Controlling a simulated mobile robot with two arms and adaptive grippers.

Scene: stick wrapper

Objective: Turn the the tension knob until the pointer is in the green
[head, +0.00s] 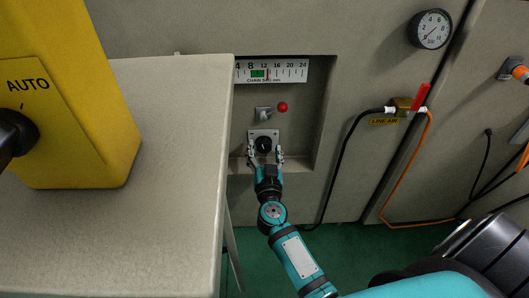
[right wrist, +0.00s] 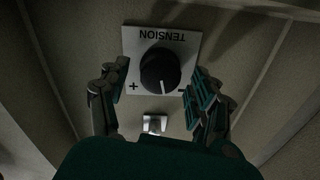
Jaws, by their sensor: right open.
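The black tension knob (head: 263,144) sits on a pale plate in the wall recess. In the right wrist view the knob (right wrist: 160,69) carries a white line pointing toward the picture's bottom, between the plus and minus on the upside-down TENSION plate (right wrist: 133,42). My right gripper (head: 265,154) is open; in the wrist view its fingers (right wrist: 156,88) stand on either side of the knob, with gaps visible. The scale (head: 290,71) above has a green band (head: 257,73); the red pointer (head: 267,74) appears just right of it. My left gripper is not in view.
A metal toggle (head: 263,114) and a red button (head: 282,107) sit above the knob. A pale cabinet (head: 170,180) stands close on the left, bearing a yellow AUTO box (head: 75,120). A black hose (head: 342,155) hangs right of the recess. A round gauge (head: 430,29) is upper right.

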